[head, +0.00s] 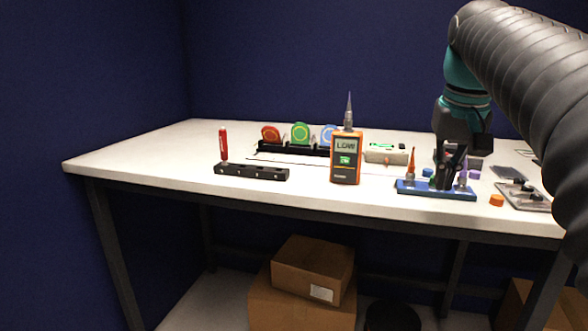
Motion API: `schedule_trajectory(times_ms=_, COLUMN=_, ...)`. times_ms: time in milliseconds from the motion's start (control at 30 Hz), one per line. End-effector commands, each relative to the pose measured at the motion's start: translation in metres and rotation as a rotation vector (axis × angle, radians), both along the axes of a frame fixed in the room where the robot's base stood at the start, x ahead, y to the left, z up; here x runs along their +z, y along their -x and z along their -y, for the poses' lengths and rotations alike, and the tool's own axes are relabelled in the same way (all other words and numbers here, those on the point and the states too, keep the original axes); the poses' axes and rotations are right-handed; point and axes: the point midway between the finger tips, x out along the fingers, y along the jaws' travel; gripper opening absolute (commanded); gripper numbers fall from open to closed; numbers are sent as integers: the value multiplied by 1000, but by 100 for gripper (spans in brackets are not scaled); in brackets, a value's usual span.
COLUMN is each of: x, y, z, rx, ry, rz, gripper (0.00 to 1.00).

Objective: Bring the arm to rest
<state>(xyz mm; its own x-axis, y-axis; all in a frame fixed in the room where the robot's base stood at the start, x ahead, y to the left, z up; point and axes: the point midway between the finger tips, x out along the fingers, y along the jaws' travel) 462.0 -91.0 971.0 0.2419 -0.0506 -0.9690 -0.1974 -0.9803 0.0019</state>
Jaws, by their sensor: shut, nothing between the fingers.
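My gripper (452,162) is at the right of the head view, pointing down over the white table (130,156). Its dark fingers are shut with nothing seen between them. The fingertips overlap a blue holder (420,189) in the picture; whether they touch it I cannot tell. My arm comes in from the upper right and hides part of the table's right side.
An orange meter (345,170) stands left of my gripper. A black rack (250,172) holds a red screwdriver (223,143). Tape measures (300,133) stand behind. A grey plate (522,195) and an orange cap (497,200) lie right. Boxes (312,268) sit below. The table's left end is clear.

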Motion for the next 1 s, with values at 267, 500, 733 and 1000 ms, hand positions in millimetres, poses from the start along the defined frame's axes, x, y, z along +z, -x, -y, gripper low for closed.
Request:
schedule_trajectory(times_ms=267, x=-68, y=55, z=-41, rx=73, ry=14, rz=87, gripper=0)
schedule_trajectory(times_ms=500, x=-147, y=108, z=-69, rx=134, ry=21, rz=162, gripper=0)
schedule_trajectory(times_ms=733, x=-219, y=151, z=-85, rx=181, ry=23, rz=219, gripper=0)
schedule_trajectory(times_ms=1000, x=-249, y=167, z=-91, rx=199, ry=22, rz=242, gripper=0)
